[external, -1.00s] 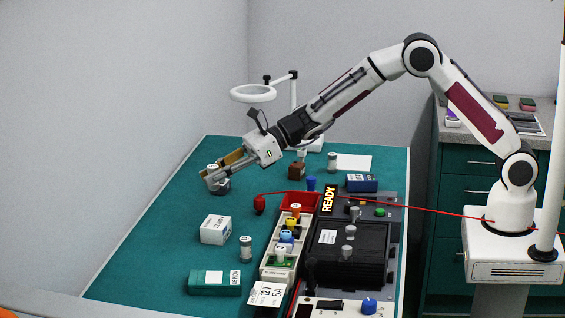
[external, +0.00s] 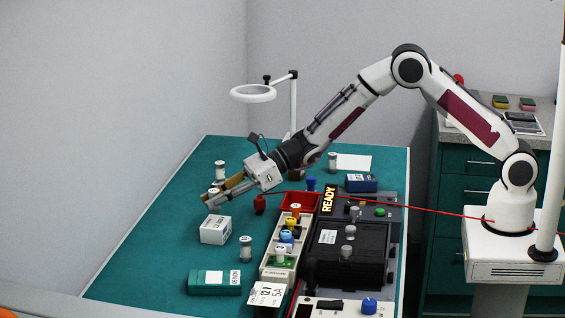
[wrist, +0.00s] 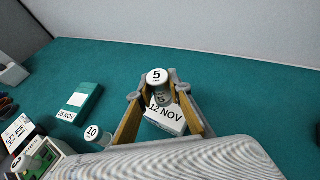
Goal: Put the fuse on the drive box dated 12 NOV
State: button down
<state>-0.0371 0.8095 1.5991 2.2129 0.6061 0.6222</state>
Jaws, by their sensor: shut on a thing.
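My gripper (external: 212,200) is shut on a grey-and-white fuse marked 5 (wrist: 158,82). The fuse is upright between the yellow-lined fingers; the gripper also shows in the wrist view (wrist: 155,95). The white drive box dated 12 NOV (wrist: 165,121) shows just past the fuse, between the fingers. In the external view this white box (external: 215,230) stands on the green mat, just in front of and below my gripper. I cannot tell whether the fuse touches it.
A green box (external: 215,282) with a NOV date lies nearer the front. A fuse marked 10 (wrist: 93,132) stands beside it. Other fuses stand behind my gripper (external: 220,172) and further right (external: 332,162). A parts tray (external: 270,272) and black test unit (external: 345,270) fill the right side.

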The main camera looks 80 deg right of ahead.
jog(key=shift+f, duration=1.2)
jog(key=shift+f, duration=0.1)
jog(key=c, duration=1.9)
grip_release()
jog(key=shift+s+d+r, duration=0.3)
jog(key=shift+s+r, duration=0.05)
jog(key=shift+s, duration=0.1)
jog(key=shift+v, duration=5.45)
jog(key=shift+r, duration=0.1)
